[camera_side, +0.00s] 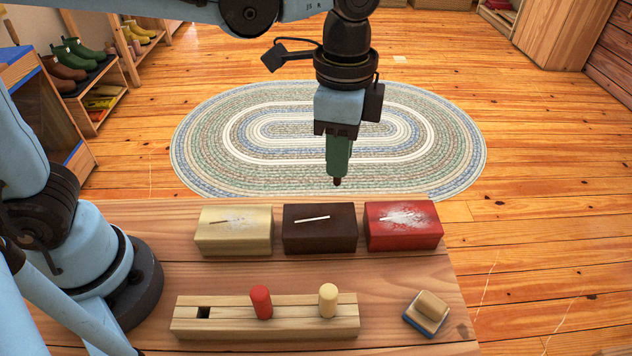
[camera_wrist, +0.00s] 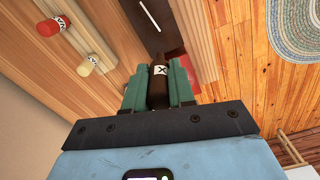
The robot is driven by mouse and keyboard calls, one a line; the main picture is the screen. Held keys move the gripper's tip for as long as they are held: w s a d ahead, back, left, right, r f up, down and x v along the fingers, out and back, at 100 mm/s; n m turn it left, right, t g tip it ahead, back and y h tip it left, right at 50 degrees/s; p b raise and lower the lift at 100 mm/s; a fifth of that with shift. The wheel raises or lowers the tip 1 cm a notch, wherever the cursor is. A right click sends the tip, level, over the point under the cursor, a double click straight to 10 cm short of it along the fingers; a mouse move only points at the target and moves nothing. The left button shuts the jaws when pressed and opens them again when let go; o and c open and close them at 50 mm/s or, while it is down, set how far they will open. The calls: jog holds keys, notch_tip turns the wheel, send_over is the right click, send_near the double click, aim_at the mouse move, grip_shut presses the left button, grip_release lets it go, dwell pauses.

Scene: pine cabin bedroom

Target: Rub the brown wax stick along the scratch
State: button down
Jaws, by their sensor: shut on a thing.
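My gripper (camera_side: 337,160) is shut on the brown wax stick (camera_side: 337,182), which points down; in the wrist view the labelled stick (camera_wrist: 158,92) sits between the green fingers. The stick's tip appears in the air above the back right of the dark brown block (camera_side: 320,238), apart from it. That block has a pale, straight scratch (camera_side: 312,219) on its top; the scratch also shows in the wrist view (camera_wrist: 150,16). A cream block (camera_side: 235,239) at left has a short brown line and white specks. A red block (camera_side: 404,234) at right has a broad white scuff.
A wooden holder (camera_side: 220,325) in front carries a red stick (camera_side: 261,302) and a cream stick (camera_side: 328,300); its left hole is empty. A small block with a blue base (camera_side: 426,313) lies at the table's right. An oval rug (camera_side: 230,160) lies on the floor behind.

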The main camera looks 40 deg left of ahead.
aim_at(338, 184)
jog(key=shift+f, duration=3.35)
jog(key=shift+s+a+f, duration=0.3)
jog(key=shift+f, duration=0.25)
jog(key=shift+s+a+f, duration=0.15)
jog(key=shift+s+a, duration=2.1)
jog(key=shift+w+d, duration=2.6)
jog(key=shift+r, duration=4.1)
jog(key=shift+f, duration=0.1)
